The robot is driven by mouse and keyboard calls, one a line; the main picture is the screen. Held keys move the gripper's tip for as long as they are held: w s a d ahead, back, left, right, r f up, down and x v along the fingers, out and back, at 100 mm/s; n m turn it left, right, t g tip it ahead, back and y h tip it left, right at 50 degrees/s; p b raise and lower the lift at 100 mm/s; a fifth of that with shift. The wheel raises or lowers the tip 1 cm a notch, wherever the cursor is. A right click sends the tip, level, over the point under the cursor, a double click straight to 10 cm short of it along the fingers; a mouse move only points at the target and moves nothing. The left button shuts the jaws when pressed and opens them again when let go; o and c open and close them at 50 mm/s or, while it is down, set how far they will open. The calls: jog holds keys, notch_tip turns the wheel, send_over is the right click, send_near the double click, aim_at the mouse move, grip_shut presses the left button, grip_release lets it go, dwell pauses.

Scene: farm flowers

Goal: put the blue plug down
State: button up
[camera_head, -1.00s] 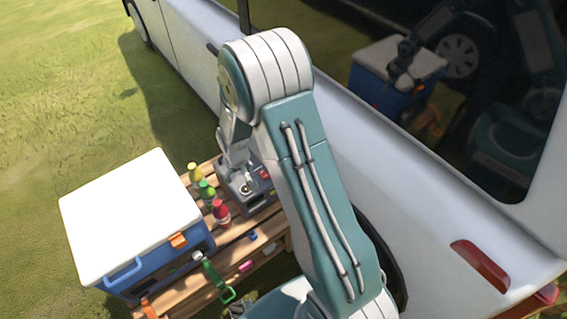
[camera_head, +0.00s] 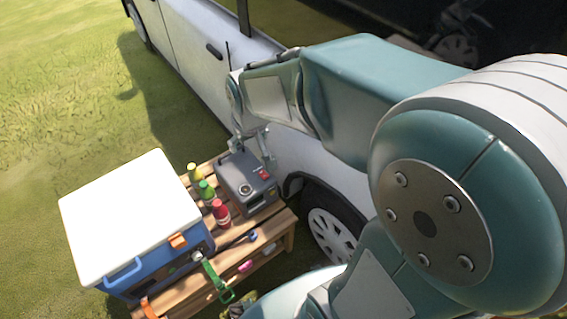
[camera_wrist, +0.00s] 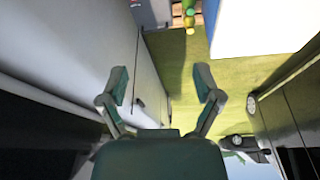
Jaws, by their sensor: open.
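A small blue piece (camera_head: 253,236), which looks like the blue plug, lies on the wooden bench near its front right edge. It is too small to make out well. My gripper (camera_head: 254,146) is raised just behind the grey box, beside the white vehicle and well away from the blue piece. In the wrist view my gripper (camera_wrist: 160,85) is open, with nothing between its fingers. The blue piece does not show in the wrist view.
On the wooden bench (camera_head: 272,224) stand a grey box (camera_head: 247,182), yellow, green and red bottles (camera_head: 220,212), and a blue cooler with a white lid (camera_head: 130,215). A green strap (camera_head: 215,280) and a pink piece (camera_head: 245,266) lie in front. The white vehicle (camera_head: 190,60) stands close behind.

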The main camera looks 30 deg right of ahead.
jog(key=s+r+t, duration=0.1)
jog(key=s+r, duration=0.3)
jog(key=s, duration=0.3)
jog(key=s+d+r, duration=0.1)
jog(key=s+r, duration=0.3)
jog(key=s, duration=0.4)
jog(key=shift+s+r+m+t, duration=0.2)
jog(key=shift+r+m+t, duration=0.05)
jog(key=shift+m+t, duration=0.15)
dwell(0.5)
